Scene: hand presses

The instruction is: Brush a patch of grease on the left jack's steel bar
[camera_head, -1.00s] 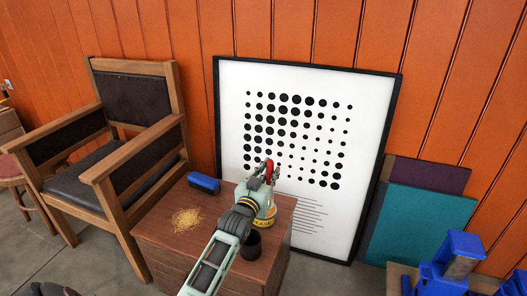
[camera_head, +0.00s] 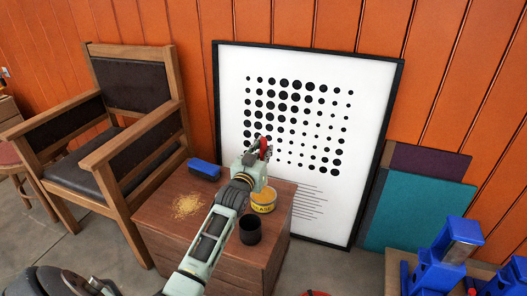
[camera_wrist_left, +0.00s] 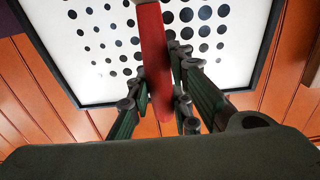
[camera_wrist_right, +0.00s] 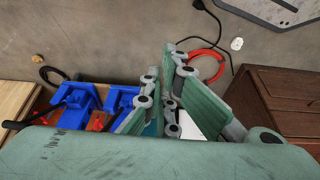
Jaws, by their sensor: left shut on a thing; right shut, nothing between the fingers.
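My left gripper (camera_head: 258,153) is shut on a red-handled tool (camera_head: 264,147), likely the brush, above the tabletop. In the left wrist view the red handle (camera_wrist_left: 152,60) runs between the fingers; its working end cannot be made out. The yellow-labelled grease tin (camera_head: 263,203) stands open on the brown cabinet, just below the gripper. The left blue jack (camera_head: 432,277) stands at the lower right, with a pale metal bar (camera_head: 458,253) under its blue top. My right gripper (camera_wrist_right: 170,75) is shut and empty; the left jack (camera_wrist_right: 75,103) also shows in its view.
On the cabinet (camera_head: 205,240) are a black cup (camera_head: 250,230), a blue block-shaped brush (camera_head: 204,169) and a yellowish crumb pile (camera_head: 188,205). A framed dot poster (camera_head: 300,210) leans behind. A second blue jack (camera_head: 515,280) stands right. A red ring (camera_wrist_right: 207,65) lies on the floor.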

